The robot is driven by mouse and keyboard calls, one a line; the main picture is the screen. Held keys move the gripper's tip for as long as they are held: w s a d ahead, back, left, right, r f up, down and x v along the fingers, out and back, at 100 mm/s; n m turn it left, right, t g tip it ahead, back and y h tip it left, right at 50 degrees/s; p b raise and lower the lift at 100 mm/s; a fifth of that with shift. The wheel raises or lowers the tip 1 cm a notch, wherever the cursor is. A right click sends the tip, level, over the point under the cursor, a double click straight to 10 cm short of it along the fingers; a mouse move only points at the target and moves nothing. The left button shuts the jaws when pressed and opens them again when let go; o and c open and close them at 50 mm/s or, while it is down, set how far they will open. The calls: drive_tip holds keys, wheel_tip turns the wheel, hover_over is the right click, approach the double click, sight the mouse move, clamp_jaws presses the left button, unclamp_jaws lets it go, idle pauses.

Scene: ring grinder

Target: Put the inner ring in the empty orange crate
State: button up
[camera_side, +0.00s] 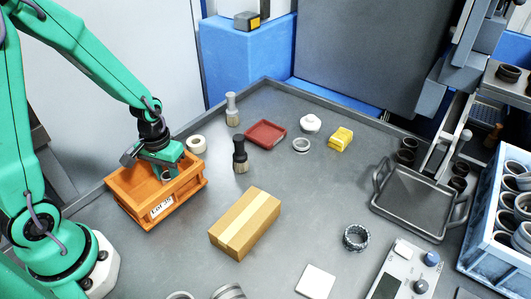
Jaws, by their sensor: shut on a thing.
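The orange crate (158,210) stands at the left of the table, with a white label on its front side. My gripper (167,172) reaches down into the crate from above and is shut on the inner ring (165,176). Only a small grey part of the ring shows between the jaws, inside the crate's rim. Whether the ring touches the crate floor cannot be told. The gripper and the crate walls hide most of the crate's inside.
A cardboard box (245,223) lies right of the crate. A tape roll (196,144) and a dark-topped bottle (240,155) stand behind it. A red tray (266,134), a black tray (412,202) and a blue crate of rings (500,225) are farther right. Bare table lies centre right.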

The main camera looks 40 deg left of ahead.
sight(167, 175)
drive_tip(key=shift+f, duration=0.15)
drive_tip(key=o, duration=1)
wheel_tip(167, 175, up, 12)
drive_tip(key=shift+r, duration=0.15)
idle(0.4)
drive_tip(key=shift+r, duration=0.1)
idle(0.4)
